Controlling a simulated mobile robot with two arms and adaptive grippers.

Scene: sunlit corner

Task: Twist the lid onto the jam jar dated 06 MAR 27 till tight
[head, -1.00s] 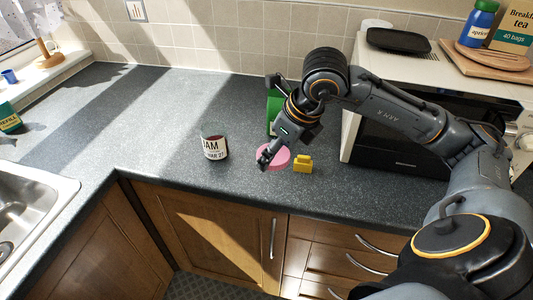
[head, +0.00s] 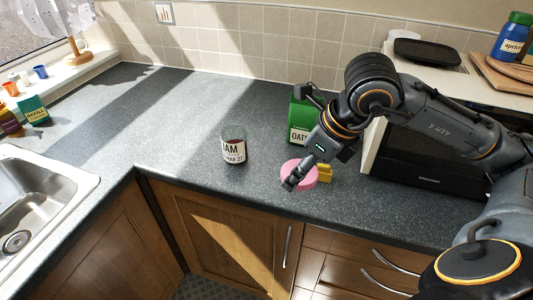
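My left gripper is not in view.
A green oat box (head: 301,122) stands behind my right gripper. A black-fronted microwave (head: 430,165) is at right, the sink (head: 80,185) at left. The worktop around the jar is clear.

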